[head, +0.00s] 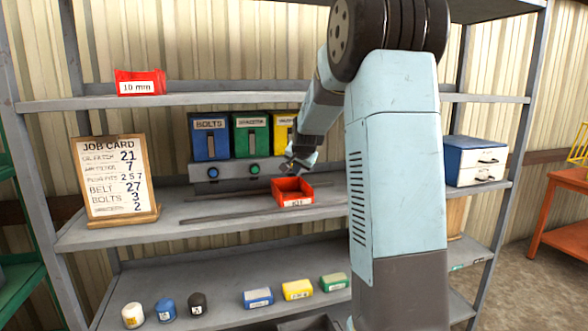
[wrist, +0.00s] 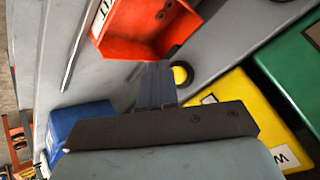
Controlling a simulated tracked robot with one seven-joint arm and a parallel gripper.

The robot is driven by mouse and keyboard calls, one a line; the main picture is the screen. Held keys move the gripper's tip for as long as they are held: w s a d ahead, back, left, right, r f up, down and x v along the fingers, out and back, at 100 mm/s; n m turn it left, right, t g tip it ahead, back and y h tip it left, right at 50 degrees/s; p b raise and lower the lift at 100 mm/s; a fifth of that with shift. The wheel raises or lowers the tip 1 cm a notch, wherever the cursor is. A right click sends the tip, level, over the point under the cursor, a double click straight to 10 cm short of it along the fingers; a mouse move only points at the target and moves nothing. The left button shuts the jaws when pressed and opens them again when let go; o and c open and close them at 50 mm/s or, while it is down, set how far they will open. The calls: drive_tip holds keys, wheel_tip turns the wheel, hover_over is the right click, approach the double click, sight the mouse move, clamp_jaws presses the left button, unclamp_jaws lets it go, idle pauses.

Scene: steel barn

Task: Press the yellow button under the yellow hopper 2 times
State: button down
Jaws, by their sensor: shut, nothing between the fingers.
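The yellow hopper (head: 283,126) stands at the right end of the row of hoppers, partly hidden by my arm in the head view. It also shows in the wrist view (wrist: 240,105). The yellow button (wrist: 181,73), with a dark ring, shows beside my fingertips in the wrist view; my gripper hides it in the head view. My gripper (head: 287,166) is shut and empty, in front of the button panel. In the wrist view its fingers (wrist: 157,70) lie just left of the button. I cannot tell whether they touch it.
A red bin (head: 293,193) sits just below my gripper. Blue (head: 210,140) and green (head: 250,137) hoppers stand to the left, with blue (head: 213,172) and green (head: 254,169) buttons below. A job card (head: 116,178) stands left; a blue-and-white drawer box (head: 474,162) stands right.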

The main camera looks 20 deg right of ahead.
drive_tip(key=shift+s+a, duration=0.15)
drive_tip(key=shift+s, duration=1.1)
drive_tip(key=shift+s+a, duration=0.15)
drive_tip(key=shift+s, duration=1.1)
drive_tip(key=s+a+r+n+g+y, duration=0.1)
drive_tip(key=s+a+r+n, duration=0.1)
drive_tip(key=s+a, duration=0.5)
drive_tip(key=s+a+r+n, duration=0.1)
drive_tip(key=s+a+n, duration=0.15)
drive_tip(key=s, duration=0.85)
drive_tip(key=s+a+r+n+g+y, duration=0.1)
drive_tip(key=s+a+r+n, duration=0.15)
drive_tip(key=s+a, duration=0.45)
drive_tip(key=s+f+n+g, duration=0.1)
drive_tip(key=s+f+n, duration=0.2)
drive_tip(key=s, duration=1)
drive_tip(key=shift+s, duration=0.25)
